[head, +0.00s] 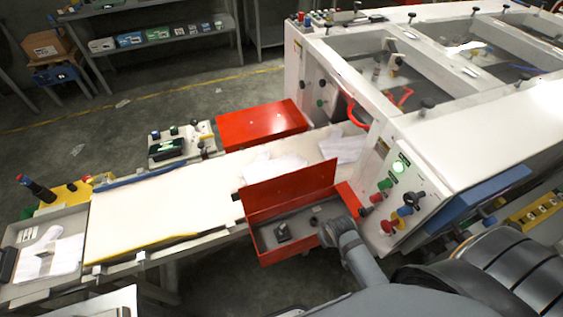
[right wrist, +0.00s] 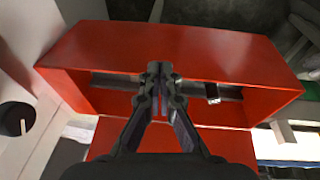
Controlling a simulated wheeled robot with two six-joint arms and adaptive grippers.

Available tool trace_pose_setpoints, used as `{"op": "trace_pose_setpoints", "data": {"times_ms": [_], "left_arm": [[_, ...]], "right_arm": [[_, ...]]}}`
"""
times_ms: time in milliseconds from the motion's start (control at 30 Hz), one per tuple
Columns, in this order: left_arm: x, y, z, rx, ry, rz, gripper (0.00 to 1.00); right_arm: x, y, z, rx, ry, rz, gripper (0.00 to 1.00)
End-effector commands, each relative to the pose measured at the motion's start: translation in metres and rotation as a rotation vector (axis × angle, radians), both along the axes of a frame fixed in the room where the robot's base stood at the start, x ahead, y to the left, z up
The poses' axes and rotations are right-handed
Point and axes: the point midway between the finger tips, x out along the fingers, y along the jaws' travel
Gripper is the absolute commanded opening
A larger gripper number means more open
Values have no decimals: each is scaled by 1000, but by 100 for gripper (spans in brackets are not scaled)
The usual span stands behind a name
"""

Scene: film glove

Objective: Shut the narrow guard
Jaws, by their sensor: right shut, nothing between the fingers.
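The red guard (head: 290,185) at the front side of the machine stands open in the head view. Its red lid panel is raised, and the grey inside with small dark parts shows. In the right wrist view the red guard (right wrist: 215,50) spans the picture, with a dark slot across it. My right gripper (right wrist: 160,75) is shut and empty in front of it. In the head view my right gripper (head: 325,232) is at the guard's right end, over its opening. I cannot tell whether it touches the guard. My left gripper is not in view.
A second red guard (head: 262,125) lies flat across the far side of the white belt (head: 160,205). The white machine housing (head: 470,140) with coloured knobs and a lit green button (head: 399,166) stands close on the right. Open floor lies beyond the belt.

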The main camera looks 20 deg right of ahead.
Motion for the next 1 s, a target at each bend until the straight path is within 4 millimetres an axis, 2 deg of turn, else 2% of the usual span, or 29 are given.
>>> {"op": "trace_pose_setpoints", "data": {"times_ms": [33,100,233,300,467,667,800,900,1000], "left_arm": [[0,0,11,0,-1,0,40],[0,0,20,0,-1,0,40],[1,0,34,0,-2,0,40],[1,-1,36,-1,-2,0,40],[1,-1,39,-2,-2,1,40],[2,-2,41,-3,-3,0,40],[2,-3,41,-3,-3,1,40],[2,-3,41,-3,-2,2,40],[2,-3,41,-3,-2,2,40]], "right_arm": [[8,2,31,1,-14,0,0],[19,6,68,2,-24,-2,0],[48,12,129,10,-37,-17,0],[63,14,143,14,-31,-27,0],[104,21,162,31,-17,-44,0],[168,39,183,61,8,-49,0],[217,59,204,82,34,-35,0],[241,71,219,90,49,-22,0],[251,76,226,91,57,-15,0]]}}
